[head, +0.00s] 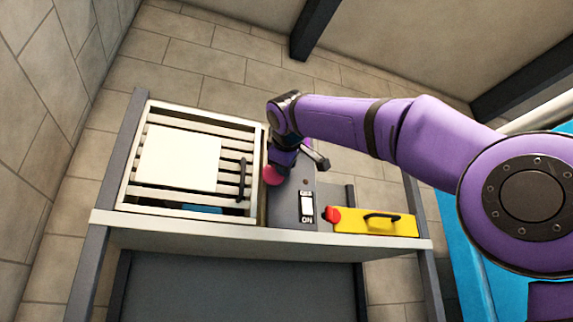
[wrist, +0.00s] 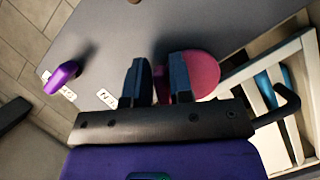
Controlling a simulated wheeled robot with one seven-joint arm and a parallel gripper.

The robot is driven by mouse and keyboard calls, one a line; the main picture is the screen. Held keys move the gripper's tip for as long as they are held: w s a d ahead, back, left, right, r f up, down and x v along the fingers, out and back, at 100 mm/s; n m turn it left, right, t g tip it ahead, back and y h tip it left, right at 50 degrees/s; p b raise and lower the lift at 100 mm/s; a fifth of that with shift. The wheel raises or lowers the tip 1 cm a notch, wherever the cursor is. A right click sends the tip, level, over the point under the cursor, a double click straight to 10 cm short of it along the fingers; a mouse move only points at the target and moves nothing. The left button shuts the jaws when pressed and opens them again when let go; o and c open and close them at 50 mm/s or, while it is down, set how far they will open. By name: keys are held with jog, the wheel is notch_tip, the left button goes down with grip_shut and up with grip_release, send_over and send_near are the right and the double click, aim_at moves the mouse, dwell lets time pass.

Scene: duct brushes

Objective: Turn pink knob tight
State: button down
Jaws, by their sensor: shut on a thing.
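The pink knob (head: 274,174) is on the left part of a grey panel (head: 283,209), partly covered by my gripper (head: 281,165) in the head view. In the wrist view the round pink face of the knob (wrist: 205,73) shows beside and behind the right finger. My gripper (wrist: 158,82) has its two dark fingers shut on the knob, with a little dark red showing between them. How far the knob is turned cannot be told.
A purple knob (wrist: 62,77) stands on the panel beside white labels. A slatted white crate (head: 126,190) with a black handle is at left. A yellow box (head: 350,226) with a red knob (head: 333,215) and black handle is at right.

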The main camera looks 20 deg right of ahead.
jog(key=m+y, duration=0.2)
jog(key=m, duration=0.1)
jog(key=m+g, duration=0.1)
jog(key=shift+a+f+m+y, duration=0.25)
jog(key=shift+f+m+y, duration=0.1)
jog(key=shift+m+y, duration=0.05)
jog(key=m+y, duration=0.2)
jog(key=m, duration=0.1)
jog(key=shift+a+m+y, duration=0.3)
dwell(0.5)
jog(key=c, duration=1.1)
grip_release()
jog(key=shift+c, duration=0.2)
jog(key=shift+s, duration=0.1)
jog(key=v, duration=1)
jog(key=shift+s+r, duration=0.25)
